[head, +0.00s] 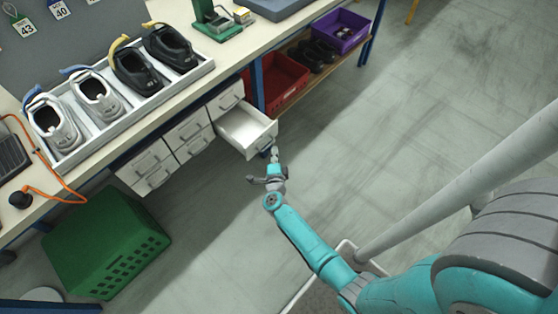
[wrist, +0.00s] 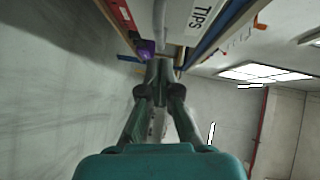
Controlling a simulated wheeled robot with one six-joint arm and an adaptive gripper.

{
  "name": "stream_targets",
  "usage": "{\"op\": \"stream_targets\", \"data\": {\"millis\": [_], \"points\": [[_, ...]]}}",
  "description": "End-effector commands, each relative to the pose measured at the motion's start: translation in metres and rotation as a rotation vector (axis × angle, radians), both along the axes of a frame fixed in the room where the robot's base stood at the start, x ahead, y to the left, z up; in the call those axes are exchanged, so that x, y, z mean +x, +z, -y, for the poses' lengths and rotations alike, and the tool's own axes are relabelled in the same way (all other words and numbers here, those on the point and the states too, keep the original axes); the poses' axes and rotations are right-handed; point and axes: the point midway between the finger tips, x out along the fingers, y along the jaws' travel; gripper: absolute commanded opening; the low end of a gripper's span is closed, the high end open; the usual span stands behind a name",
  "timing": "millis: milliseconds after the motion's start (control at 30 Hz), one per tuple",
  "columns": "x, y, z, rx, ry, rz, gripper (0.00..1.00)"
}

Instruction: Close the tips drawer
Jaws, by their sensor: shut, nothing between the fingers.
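The tips drawer (head: 243,130) is white and stands pulled out from the drawer block under the bench, and its inside looks empty in the head view. Its front with the "TIPS" label (wrist: 202,14) shows at the top of the wrist view. A grey bar (wrist: 159,22), apparently its handle, is beside the label. My gripper (head: 274,152) is shut and empty, with its tips at the outer side of the drawer front, near the handle. In the wrist view my gripper (wrist: 160,66) points toward the drawer front. I cannot tell whether it touches.
Several closed drawers (head: 188,130) sit left of the open one. A green crate (head: 105,240) stands on the floor at lower left. A red bin (head: 285,80) and a purple bin (head: 342,30) are on the low shelf. The floor (head: 400,130) to the right is clear.

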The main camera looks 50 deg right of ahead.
Motion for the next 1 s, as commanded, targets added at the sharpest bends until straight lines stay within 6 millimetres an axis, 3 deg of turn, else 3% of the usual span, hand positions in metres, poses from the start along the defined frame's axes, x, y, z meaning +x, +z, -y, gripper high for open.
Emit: {"op": "stream_targets", "data": {"millis": [200, 733, 1000], "points": [[0.015, -0.003, 0.0, -0.002, -0.001, -0.001, 0.0], [0.022, -0.003, -0.001, -0.001, 0.0, 0.0, 0.0], [0.064, -0.002, -0.002, 0.0, 0.001, 0.002, 0.0]]}}
